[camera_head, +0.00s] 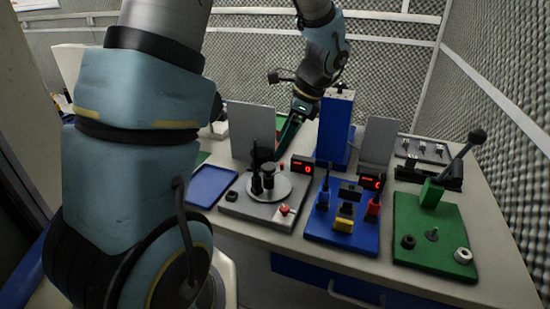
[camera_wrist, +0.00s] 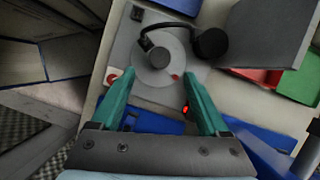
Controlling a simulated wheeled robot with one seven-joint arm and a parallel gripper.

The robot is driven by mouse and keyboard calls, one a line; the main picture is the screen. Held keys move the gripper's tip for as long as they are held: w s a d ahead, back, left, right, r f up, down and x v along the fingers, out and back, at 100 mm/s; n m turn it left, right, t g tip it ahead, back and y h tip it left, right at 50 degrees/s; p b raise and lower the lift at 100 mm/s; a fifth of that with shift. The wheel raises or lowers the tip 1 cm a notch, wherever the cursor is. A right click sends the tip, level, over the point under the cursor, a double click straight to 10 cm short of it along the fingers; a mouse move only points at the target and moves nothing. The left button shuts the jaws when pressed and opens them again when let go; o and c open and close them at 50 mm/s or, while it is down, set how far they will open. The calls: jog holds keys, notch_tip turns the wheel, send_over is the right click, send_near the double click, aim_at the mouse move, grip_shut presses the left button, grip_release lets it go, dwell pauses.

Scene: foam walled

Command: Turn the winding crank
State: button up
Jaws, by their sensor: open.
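A grey box (camera_head: 240,207) on the table carries a pale round disc (camera_head: 284,190) with upright black parts (camera_head: 266,178) on it. In the wrist view the disc (camera_wrist: 152,74) shows a black hub (camera_wrist: 160,57), a curved black arm and a large dark knob (camera_wrist: 210,43). This looks like the winding crank, though I cannot be sure. My gripper (camera_head: 283,148) is above and behind the box in the head view. In the wrist view my gripper (camera_wrist: 158,75) has its green fingers wide apart, empty, with the disc between and beyond them. Contact is not visible.
A grey panel (camera_head: 252,130) stands behind the box, with a blue tray (camera_head: 212,186) to its left. A blue board (camera_head: 341,229) with coloured plugs, a tall blue block (camera_head: 335,128) and a green board (camera_head: 415,222) stand to the right. A black-knobbed lever (camera_head: 477,137) rises there.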

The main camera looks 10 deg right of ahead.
jog(key=shift+v, duration=1.85)
jog(key=s+a+f+n+h, duration=0.2)
jog(key=s+a+n, duration=0.1)
jog(key=a+n, duration=0.6)
jog(key=s+a+f+n+h, duration=0.2)
jog(key=s+a+n, duration=0.1)
jog(key=a+n, duration=0.6)
jog(key=shift+s+n+h, duration=0.3)
jog(key=shift+n, duration=0.6)
